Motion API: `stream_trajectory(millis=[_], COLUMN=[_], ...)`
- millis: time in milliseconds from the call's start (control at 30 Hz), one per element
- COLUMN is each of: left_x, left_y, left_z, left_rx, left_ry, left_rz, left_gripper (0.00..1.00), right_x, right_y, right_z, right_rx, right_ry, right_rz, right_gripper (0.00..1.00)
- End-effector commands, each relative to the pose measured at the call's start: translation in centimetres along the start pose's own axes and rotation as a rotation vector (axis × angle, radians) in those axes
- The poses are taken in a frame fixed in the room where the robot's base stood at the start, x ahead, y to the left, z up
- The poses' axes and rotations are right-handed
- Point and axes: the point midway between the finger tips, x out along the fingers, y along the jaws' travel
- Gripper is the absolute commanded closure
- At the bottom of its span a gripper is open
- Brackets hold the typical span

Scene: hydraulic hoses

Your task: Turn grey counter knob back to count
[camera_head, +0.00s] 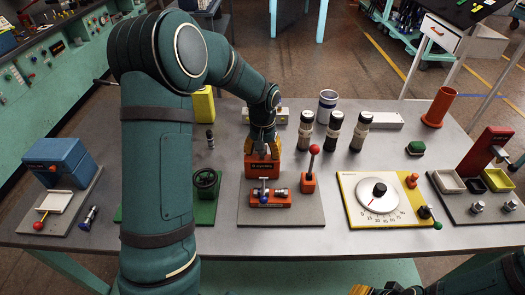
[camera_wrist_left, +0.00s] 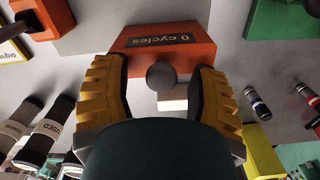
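The orange counter box (camera_head: 262,167) stands at the back of a grey plate in the middle of the table. It also shows in the left wrist view (camera_wrist_left: 190,62), where its dark label seems to read "0 cycles". The round grey knob (camera_wrist_left: 161,76) sticks out from the box toward the wrist camera; in the head view it is hidden by my gripper. My left gripper (camera_head: 262,145) points down at the box. Its yellow fingers are open, one on each side of the knob, with a visible gap to each. My right gripper (camera_head: 375,290) shows only partly at the bottom edge.
A red-topped lever (camera_head: 313,155) and an orange block with a fitting (camera_head: 268,198) stand close by on the same plate. Several dark-and-white cylinders (camera_head: 333,132) stand behind right. A yellow dial board (camera_head: 385,213) is farther right.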

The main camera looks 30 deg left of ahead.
Motion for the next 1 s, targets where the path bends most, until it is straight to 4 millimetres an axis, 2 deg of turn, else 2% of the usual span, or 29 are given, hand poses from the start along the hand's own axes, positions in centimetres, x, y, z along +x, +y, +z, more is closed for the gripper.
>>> stream_trajectory(millis=[200,333,800,1000], left_x=[-0.1,-1.1,-9.8,-11.7], left_y=[0.0,0.0,0.0,0.0], left_z=[0.0,0.0,0.0,0.0], left_rx=[0.000,0.000,0.001,0.001], left_ry=[-0.001,0.001,0.003,0.001], left_rz=[-0.001,0.000,0.000,0.000], left_gripper=[0.42,0.42,0.42,0.42], right_x=[0.0,0.0,0.0,0.0], right_y=[0.0,0.0,0.0,0.0], right_z=[0.0,0.0,0.0,0.0], right_rx=[0.000,0.000,0.000,0.000], right_ry=[0.000,0.000,0.000,0.000], right_rz=[0.000,0.000,0.000,0.000], right_gripper=[0.53,0.53,0.53,0.53])
